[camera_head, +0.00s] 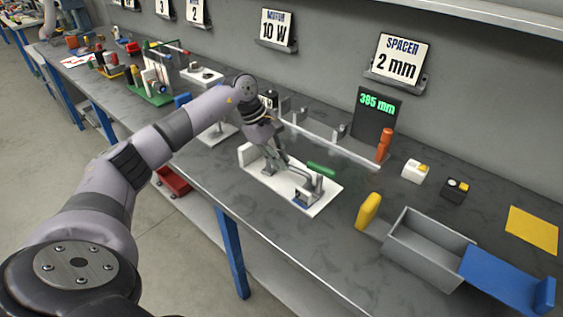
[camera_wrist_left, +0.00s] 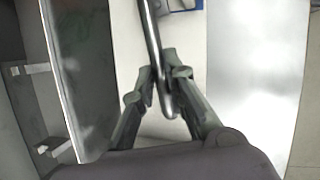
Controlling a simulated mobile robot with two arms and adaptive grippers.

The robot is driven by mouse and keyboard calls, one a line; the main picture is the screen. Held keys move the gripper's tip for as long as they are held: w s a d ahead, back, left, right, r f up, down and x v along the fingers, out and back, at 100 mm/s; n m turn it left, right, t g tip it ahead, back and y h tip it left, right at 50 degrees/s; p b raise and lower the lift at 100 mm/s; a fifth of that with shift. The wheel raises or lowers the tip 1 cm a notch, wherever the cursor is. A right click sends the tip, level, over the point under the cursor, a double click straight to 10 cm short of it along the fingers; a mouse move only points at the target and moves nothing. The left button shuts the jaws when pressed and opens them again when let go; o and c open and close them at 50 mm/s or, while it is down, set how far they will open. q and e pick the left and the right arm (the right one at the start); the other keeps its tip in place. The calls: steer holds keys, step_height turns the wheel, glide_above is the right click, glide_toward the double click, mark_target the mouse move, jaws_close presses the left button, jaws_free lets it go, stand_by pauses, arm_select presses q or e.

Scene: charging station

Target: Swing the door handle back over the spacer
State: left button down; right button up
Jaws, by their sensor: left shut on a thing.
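My left gripper (camera_head: 283,163) reaches down over a white base plate (camera_head: 326,196) on the bench. In the left wrist view its fingers (camera_wrist_left: 163,88) are shut on a grey metal handle (camera_wrist_left: 153,38), a narrow bar with a rounded end. In the head view, the handle runs from the fingers toward a small bracket with a blue part (camera_head: 301,196) at the plate's near right. A green grip (camera_head: 321,169) lies beside the handle. I cannot tell which part is the spacer. My right gripper is in neither view.
Orange cylinders (camera_head: 384,145) and a long rail (camera_head: 330,140) are behind the plate. White (camera_head: 415,171) and black (camera_head: 454,190) blocks lie further right. Bare bench lies between them.

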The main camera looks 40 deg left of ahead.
arm_select(q)
steer(key=shift+s+m+g+b, duration=0.2)
steer(key=shift+m+g+b, duration=0.15)
steer(key=shift+m, duration=0.35)
steer(key=shift+s, duration=0.1)
steer(key=c, duration=1.6)
jaws_free()
steer(key=v, duration=1.2)
steer(key=shift+a, duration=0.2)
steer(key=shift+f, duration=0.15)
